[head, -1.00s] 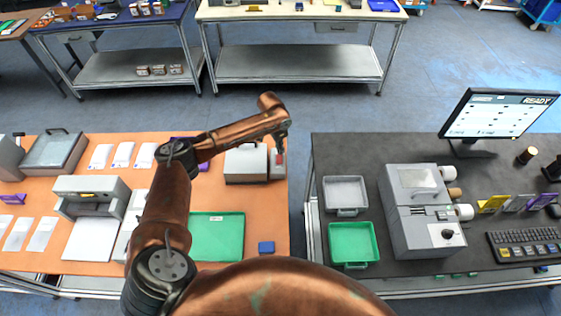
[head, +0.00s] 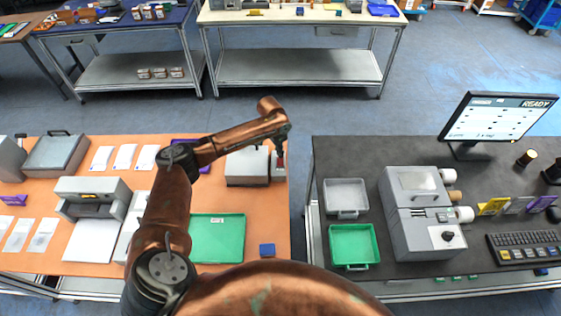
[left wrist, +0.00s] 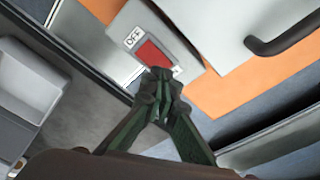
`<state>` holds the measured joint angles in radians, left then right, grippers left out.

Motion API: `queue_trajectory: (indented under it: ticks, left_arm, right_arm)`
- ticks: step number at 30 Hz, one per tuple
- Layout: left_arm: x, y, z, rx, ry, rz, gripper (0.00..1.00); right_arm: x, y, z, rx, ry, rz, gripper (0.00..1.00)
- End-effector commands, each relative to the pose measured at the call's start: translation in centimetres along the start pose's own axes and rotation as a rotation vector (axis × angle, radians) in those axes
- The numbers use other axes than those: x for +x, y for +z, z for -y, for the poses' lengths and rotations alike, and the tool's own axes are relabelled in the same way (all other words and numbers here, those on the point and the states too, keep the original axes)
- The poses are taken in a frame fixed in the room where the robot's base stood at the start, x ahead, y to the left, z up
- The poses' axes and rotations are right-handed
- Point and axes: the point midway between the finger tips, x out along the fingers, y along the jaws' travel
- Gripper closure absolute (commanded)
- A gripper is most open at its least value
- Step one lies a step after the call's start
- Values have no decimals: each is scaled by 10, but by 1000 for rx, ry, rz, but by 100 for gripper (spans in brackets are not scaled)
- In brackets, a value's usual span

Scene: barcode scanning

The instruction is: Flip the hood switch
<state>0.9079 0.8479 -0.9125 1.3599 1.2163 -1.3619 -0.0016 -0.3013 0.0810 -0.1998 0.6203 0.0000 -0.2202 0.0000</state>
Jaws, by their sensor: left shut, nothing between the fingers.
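The switch is a red rocker (left wrist: 152,54) on a small light grey block (left wrist: 130,22), with an "OFF" label above it in the left wrist view. A second label beside its lower end is mostly covered by my fingertips. In the head view the switch block (head: 278,173) stands at the right edge of the orange table, against a grey box (head: 247,167). My left gripper (left wrist: 160,74) is shut and empty, its tips over the rocker's lower end; I cannot tell whether they touch it. It also shows in the head view (head: 280,150). My right gripper is not in view.
The grey box has a black handle (left wrist: 300,28) close to the gripper.

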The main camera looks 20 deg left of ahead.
Motion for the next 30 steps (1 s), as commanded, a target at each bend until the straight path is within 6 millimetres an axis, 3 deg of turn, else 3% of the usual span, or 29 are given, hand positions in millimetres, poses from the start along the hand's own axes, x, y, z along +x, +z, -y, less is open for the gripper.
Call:
queue_trajectory:
  ticks: [5,30]
  left_arm:
    - [0,0,0,0,0,0,100]
    - [7,1,0,0,0,0,100]
  right_arm:
    - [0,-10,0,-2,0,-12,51]
    - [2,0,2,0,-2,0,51]
